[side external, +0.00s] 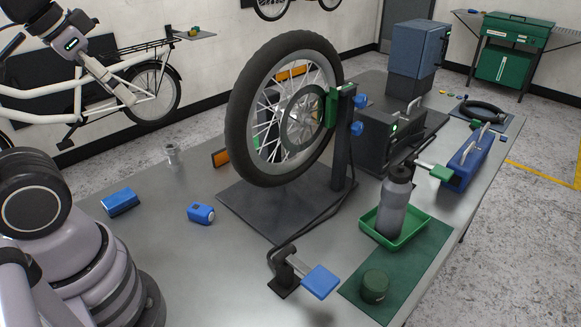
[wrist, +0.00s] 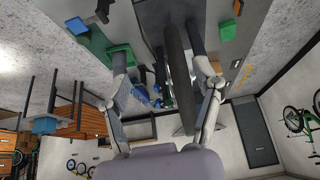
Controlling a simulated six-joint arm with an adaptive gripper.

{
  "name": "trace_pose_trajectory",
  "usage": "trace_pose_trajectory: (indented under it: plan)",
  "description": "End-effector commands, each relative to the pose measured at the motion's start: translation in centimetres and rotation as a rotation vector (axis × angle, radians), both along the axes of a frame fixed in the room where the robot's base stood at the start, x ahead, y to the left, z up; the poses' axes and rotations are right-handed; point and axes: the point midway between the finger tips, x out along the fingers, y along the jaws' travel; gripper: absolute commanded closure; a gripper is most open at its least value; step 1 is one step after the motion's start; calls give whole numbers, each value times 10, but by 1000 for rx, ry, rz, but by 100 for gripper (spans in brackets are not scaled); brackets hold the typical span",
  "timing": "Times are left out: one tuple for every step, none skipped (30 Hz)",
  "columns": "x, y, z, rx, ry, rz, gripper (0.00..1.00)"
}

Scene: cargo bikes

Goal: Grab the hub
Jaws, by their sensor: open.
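A small silver, spool-shaped hub (side external: 172,154) stands upright on the grey workbench (side external: 155,205), left of the mounted wheel, in the side external view. I cannot make it out surely in the wrist view. My gripper (side external: 122,92) is at the upper left of the side view, raised above the bench and apart from the hub. In the wrist view its two fingers (wrist: 162,82) are spread wide with nothing held between them.
A large spoked wheel (side external: 238,140) stands in a truing stand on a dark base plate (side external: 275,213). Blue items (side external: 121,202) and (side external: 201,213) lie nearer the front. An orange-ended block (side external: 220,157) is right of the hub. A bottle (side external: 394,205) stands in a green tray.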

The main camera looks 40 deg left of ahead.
Motion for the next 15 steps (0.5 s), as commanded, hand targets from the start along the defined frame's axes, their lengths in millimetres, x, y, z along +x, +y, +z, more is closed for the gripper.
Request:
trace_pose_trajectory:
  plan:
    - [4,1,-1,1,-1,6,35]
    - [9,3,-2,3,-4,14,35]
    - [18,5,-4,6,-11,26,35]
    - [27,8,-6,7,-18,37,35]
    - [38,12,-9,11,-27,51,35]
    - [54,19,-14,17,-42,73,35]
    - [67,25,-18,21,-56,90,35]
    - [81,32,-23,26,-70,110,35]
    - [99,43,-32,34,-92,135,35]
    - [112,51,-38,40,-109,154,35]
    - [124,60,-45,45,-126,173,35]
    - [139,73,-56,53,-149,197,35]
    - [149,83,-64,60,-167,214,35]
    - [159,93,-73,66,-184,232,35]
    - [170,107,-85,75,-207,254,35]
